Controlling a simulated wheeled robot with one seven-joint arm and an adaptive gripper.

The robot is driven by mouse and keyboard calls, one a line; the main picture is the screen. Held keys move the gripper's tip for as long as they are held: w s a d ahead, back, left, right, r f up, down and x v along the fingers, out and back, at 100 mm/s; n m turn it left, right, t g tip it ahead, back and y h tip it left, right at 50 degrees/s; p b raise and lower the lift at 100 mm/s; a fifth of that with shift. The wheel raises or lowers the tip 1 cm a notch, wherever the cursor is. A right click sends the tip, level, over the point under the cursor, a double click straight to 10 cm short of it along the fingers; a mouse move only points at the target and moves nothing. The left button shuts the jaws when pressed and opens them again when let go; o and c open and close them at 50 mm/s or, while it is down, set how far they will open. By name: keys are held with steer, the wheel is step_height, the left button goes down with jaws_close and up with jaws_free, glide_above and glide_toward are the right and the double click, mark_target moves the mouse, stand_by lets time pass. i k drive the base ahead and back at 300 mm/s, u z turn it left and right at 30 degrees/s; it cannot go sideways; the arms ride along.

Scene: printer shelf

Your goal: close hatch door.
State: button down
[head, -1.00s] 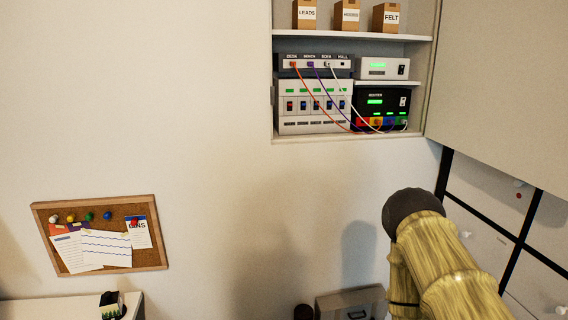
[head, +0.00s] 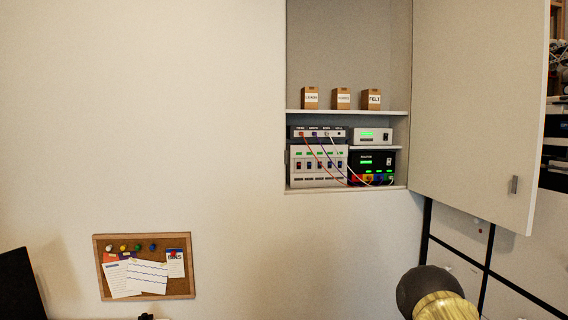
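The hatch door (head: 470,110) is a large pale panel hinged on the right side of a wall recess. It stands wide open, swung out to the right. A small grey handle (head: 514,184) sits near its lower free edge. The open recess (head: 348,50) shows its shelves and contents. My gripper is not in view.
The recess holds small labelled boxes (head: 342,98) on a shelf, with devices and coloured cables (head: 372,168) below. They appear to sit inside the recess. A cork board (head: 145,288) hangs at lower left. Black-edged wall panels (head: 455,235) lie under the door. A dark object (head: 20,285) stands at far left.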

mark_target(480, 70)
steer(key=u, duration=0.9)
steer(key=i, duration=0.65)
steer(key=z, duration=0.55)
steer(key=i, duration=0.6)
steer(key=u, duration=0.9)
steer(key=k, duration=0.65)
steer(key=z, duration=2.7)
